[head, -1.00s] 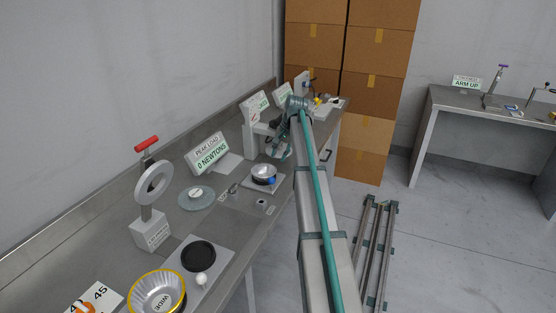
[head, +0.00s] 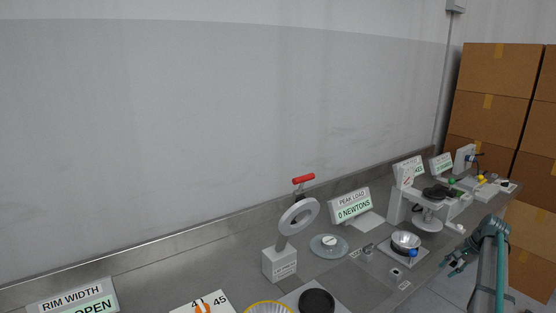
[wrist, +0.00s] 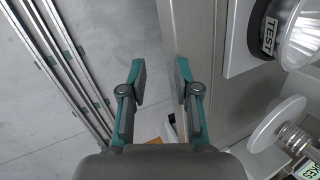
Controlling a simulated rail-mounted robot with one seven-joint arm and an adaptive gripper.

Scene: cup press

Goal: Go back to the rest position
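My gripper (head: 458,262) is at the right of the head view, just off the front edge of the bench (head: 225,272), near the stand with the white disc. In the wrist view my gripper (wrist: 161,80) is open, with a clear gap between its two fingers and nothing in it. The fingers hang over the bench edge and the floor beside it. A silver cup (head: 404,241) sits on a small plate on the bench, with a blue ball at its side. In the wrist view the cup (wrist: 304,32) is at the upper right, by a "TEST" label, apart from the fingers.
The "PEAK LOAD" sign (head: 352,207) reads 0 newtons. A white-disc stand (wrist: 277,124) is close right of my fingers. Boxes (head: 496,97) are stacked at the far right. Long rails (wrist: 65,60) lie on the floor.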

